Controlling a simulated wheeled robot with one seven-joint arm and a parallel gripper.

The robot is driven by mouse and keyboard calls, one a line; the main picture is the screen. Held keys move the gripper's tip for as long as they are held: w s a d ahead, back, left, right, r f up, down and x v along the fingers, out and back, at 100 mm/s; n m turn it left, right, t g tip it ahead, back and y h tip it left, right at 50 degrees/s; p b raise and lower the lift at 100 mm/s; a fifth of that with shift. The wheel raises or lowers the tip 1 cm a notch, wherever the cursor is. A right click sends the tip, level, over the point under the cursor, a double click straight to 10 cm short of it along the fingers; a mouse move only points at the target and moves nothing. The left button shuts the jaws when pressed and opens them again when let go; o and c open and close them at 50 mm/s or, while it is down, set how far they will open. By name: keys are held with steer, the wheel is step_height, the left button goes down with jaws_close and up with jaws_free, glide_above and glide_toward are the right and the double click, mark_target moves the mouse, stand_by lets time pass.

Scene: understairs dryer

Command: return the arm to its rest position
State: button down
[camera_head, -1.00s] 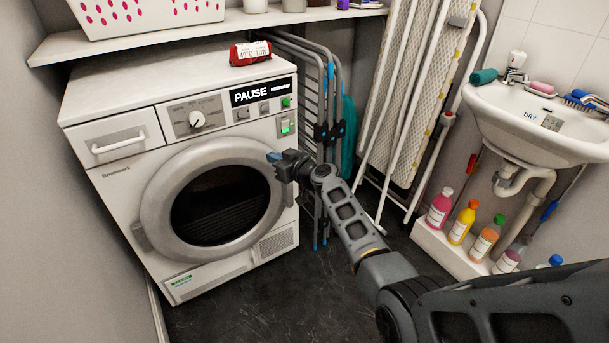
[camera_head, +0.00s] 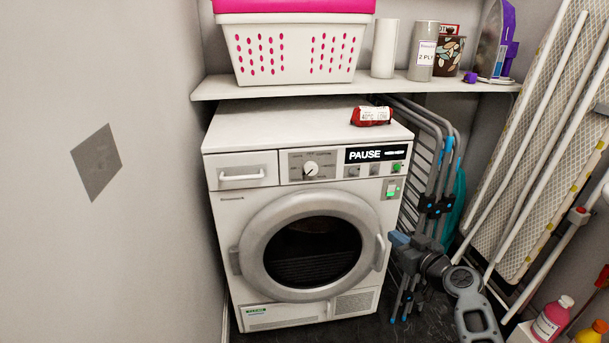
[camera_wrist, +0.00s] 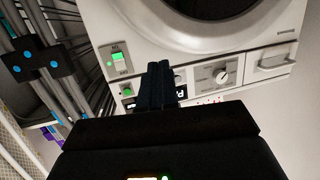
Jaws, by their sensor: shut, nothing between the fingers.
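My gripper (camera_head: 397,240) is beside the right edge of the white dryer (camera_head: 224,215), near the door's handle side, in the head view. In the wrist view my gripper (camera_wrist: 161,72) shows its two dark fingers together, with nothing between them. The dryer's control panel shows behind the fingers there, upside down. My arm reaches in from the lower right of the head view, bent, with most of it out of frame. The dryer's round door (camera_head: 262,245) looks shut, and its display (camera_head: 376,154) reads PAUSE. I cannot tell whether the fingers touch the dryer.
A folded drying rack (camera_head: 436,160) stands right of the dryer, close behind my gripper. An ironing board (camera_head: 560,150) leans further right, with bottles (camera_head: 551,318) below. A red packet (camera_head: 371,116) lies on the dryer. A shelf (camera_head: 290,89) above holds a basket (camera_head: 292,55).

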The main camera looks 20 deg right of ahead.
steer(key=s+a+f+g+h, duration=0.1)
steer(key=s+a+f, duration=0.4)
steer(key=s, duration=0.5)
steer(key=s+a+f+g, duration=0.1)
steer(key=s+a+f, duration=0.2)
steer(key=s+a, duration=0.65)
steer(key=a+f+v, duration=0.1)
steer(key=v, duration=1)
steer(key=s+a+r+n+t+y, duration=0.1)
steer(key=s+a+r, duration=0.3)
steer(key=s+r, duration=0.4)
steer(key=s+a+r+y, duration=0.1)
steer(key=s+a+r, duration=0.4)
steer(key=s+r, duration=0.3)
step_height(320, 180, up, 13)
steer(key=p, duration=1.3)
steer(key=shift+w+d+r+p, duration=0.15)
steer(key=shift+w+d+p, duration=0.05)
steer(key=shift+w+p, duration=0.1)
